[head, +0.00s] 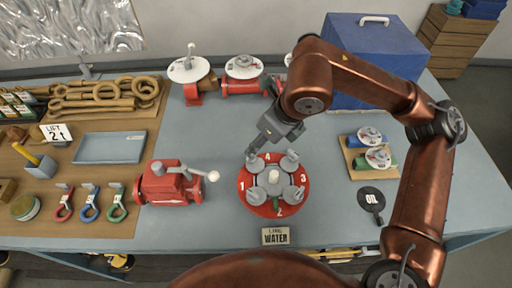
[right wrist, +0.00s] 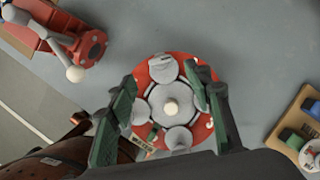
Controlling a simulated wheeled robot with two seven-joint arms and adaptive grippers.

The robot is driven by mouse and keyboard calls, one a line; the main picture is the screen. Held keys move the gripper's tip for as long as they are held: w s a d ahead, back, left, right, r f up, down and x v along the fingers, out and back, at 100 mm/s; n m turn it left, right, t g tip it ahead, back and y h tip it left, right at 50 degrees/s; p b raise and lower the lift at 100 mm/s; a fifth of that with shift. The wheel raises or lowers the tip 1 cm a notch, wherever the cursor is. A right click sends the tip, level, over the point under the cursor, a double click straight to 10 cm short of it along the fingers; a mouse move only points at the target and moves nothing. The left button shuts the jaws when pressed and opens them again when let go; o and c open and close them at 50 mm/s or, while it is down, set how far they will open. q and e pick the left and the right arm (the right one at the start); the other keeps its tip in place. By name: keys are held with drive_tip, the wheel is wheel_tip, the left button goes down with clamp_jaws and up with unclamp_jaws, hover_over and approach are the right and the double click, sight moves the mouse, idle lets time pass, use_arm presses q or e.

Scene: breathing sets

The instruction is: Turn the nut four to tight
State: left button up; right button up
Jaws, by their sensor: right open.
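A round red flange (head: 273,208) lies on the bench, marked with the numbers 1 to 4. Several grey nuts with handles stand around its pale central knob (head: 273,177). The number 4 (head: 267,157) is on the far side, between two upper nuts, (head: 256,164) and (head: 290,160); I cannot tell which is nut four. My right gripper (head: 259,150) is over the far edge of the flange. In the right wrist view the open fingers (right wrist: 160,80) are spread over the flange, with a grey nut (right wrist: 163,68) between the tips. My left gripper is out of view.
A red valve (head: 168,185) with a lever stands left of the flange. A LINE WATER plate (head: 276,236) lies in front. A blue box (head: 375,55) stands behind my right arm.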

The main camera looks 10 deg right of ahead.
drive_tip(key=v, duration=0.4)
idle(0.4)
